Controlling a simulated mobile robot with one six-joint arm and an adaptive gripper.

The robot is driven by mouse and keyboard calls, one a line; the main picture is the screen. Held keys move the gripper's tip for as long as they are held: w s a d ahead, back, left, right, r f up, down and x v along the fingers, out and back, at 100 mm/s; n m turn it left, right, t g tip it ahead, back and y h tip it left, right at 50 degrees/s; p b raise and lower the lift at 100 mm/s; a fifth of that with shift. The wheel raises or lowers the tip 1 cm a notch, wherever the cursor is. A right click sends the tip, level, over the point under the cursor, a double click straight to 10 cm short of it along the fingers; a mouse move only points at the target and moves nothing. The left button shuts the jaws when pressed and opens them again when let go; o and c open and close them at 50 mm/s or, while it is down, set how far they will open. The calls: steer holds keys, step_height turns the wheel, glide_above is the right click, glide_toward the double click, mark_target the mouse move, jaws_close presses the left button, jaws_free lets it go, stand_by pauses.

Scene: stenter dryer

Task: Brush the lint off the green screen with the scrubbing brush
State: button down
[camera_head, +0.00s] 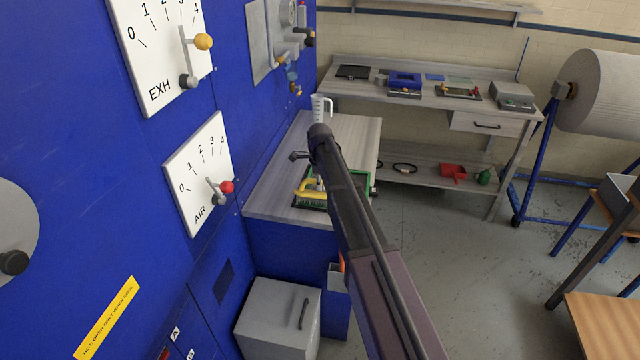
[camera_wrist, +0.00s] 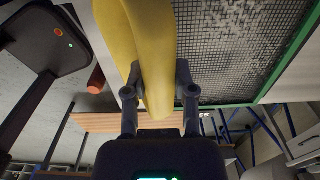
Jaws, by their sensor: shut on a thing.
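The scrubbing brush (camera_head: 308,189) has a yellow handle and lies over the green screen (camera_head: 325,204) on the grey side bench, partly hidden by my arm. In the wrist view, my gripper (camera_wrist: 158,78) is shut on the yellow handle of the brush (camera_wrist: 150,40). The bristles are out of sight there. The green-framed screen (camera_wrist: 245,45) shows right of the handle, with a fine dark mesh and patchy pale grey lint on it. Whether the bristles touch the mesh cannot be told.
A white jug (camera_head: 320,107) stands at the back of the side bench (camera_head: 262,205). The blue machine wall (camera_head: 90,190), with levers and dials, rises close on the left. A grey box (camera_head: 278,318) stands below. A workbench (camera_head: 430,98) with several items is behind.

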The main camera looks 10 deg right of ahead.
steer(key=shift+w+d+r, duration=0.1)
steer(key=shift+w+d, duration=0.15)
steer(key=shift+w, duration=0.5)
steer(key=shift+w+d, duration=0.25)
steer(key=shift+w, duration=0.5)
steer(key=shift+w, duration=0.15)
steer(key=shift+w+d, duration=0.3)
steer(key=shift+w, duration=0.4)
steer(key=shift+w+d, duration=0.25)
steer(key=shift+w, duration=0.4)
steer(key=shift+w+d, duration=0.3)
steer(key=shift+w, duration=0.45)
steer(key=shift+w+d, duration=0.25)
steer(key=shift+w, duration=0.5)
steer(key=shift+w, duration=0.15)
steer(key=shift+w+d, duration=0.3)
steer(key=shift+w, duration=0.4)
steer(key=shift+w+d, duration=0.25)
steer(key=shift+w, duration=0.4)
steer(key=shift+w, duration=0.1)
